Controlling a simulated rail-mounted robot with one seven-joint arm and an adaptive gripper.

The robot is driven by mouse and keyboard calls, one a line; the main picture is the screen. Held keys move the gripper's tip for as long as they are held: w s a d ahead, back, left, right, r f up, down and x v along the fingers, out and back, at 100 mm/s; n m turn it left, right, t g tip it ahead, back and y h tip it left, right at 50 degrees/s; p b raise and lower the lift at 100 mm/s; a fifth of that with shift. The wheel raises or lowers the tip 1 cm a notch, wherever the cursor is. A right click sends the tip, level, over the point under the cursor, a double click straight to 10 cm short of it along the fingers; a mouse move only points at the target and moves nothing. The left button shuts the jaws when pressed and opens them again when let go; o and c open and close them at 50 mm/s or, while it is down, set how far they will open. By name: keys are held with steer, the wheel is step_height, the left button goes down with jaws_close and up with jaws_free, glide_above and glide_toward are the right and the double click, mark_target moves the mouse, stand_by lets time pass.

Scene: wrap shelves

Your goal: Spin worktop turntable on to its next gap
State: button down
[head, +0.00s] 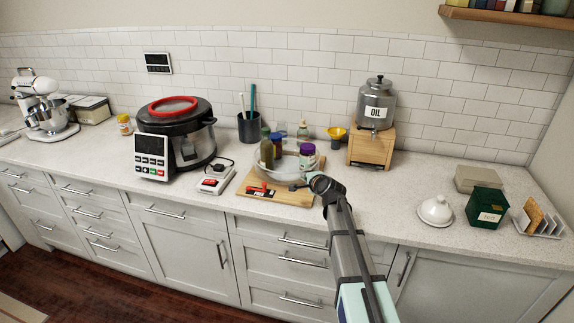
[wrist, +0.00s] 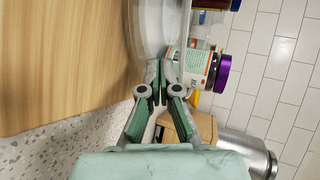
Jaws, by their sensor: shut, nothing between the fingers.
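The turntable (head: 284,177) is a clear, round, low-walled tray on the worktop, at the back of a wooden board. It carries a dark green bottle (head: 267,153), a purple-lidded jar (head: 307,156) and other lidded containers. My gripper (head: 296,186) is at the turntable's front right edge, with its fingers shut and empty. In the wrist view, the fingertips (wrist: 160,78) are close beside the turntable's clear wall (wrist: 150,30); I cannot tell whether they touch. The purple-lidded jar (wrist: 200,68) is just right of the fingertips there. The turntable's far side is partly hidden by the containers.
The wooden board (head: 290,198) holds a red-and-black item (head: 260,190). A white scale (head: 216,180) and a large cooker (head: 178,130) stand left. An oil dispenser (head: 376,105) on a wooden stand (head: 371,148) and a yellow funnel (head: 337,136) stand behind right.

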mark_target(294, 177)
steer(key=shift+s+a+p, duration=0.2)
steer(key=shift+a+p, duration=0.05)
steer(key=shift+a, duration=0.25)
steer(key=shift+s+a+p, duration=0.2)
steer(key=shift+a, duration=0.25)
steer(key=shift+a, duration=0.1)
steer(key=shift+a+p, duration=0.55)
steer(key=shift+a, duration=0.35)
steer(key=shift+s, duration=0.1)
steer(key=shift+s+d+b, duration=0.2)
steer(key=shift+s+b, duration=0.1)
steer(key=shift+s, duration=1.3)
steer(key=shift+s, duration=0.1)
